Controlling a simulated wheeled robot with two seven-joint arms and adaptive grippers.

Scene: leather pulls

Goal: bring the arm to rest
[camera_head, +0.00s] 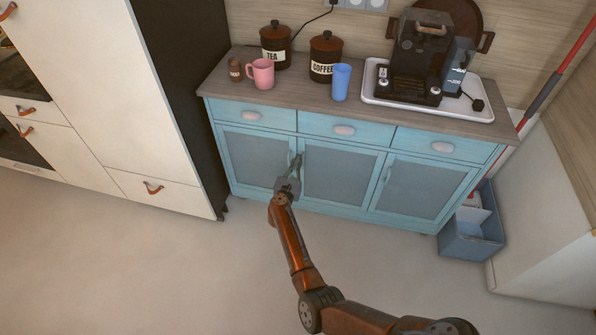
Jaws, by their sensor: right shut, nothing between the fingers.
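My right arm reaches up from the bottom right. Its right gripper (292,168) is shut and empty, in front of the blue cabinet (340,205) near the seam between its left and middle doors. The gripper overlaps the handle area of those doors in the picture; whether it touches them I cannot tell. The cabinet's doors and drawers look closed. My left gripper is not in view.
The cabinet top (225,78) holds a pink mug (262,74), a blue cup (341,82), two canisters and a coffee machine (417,55) on a white tray. A blue bin (468,240) stands at right. The floor (130,265) at left is clear.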

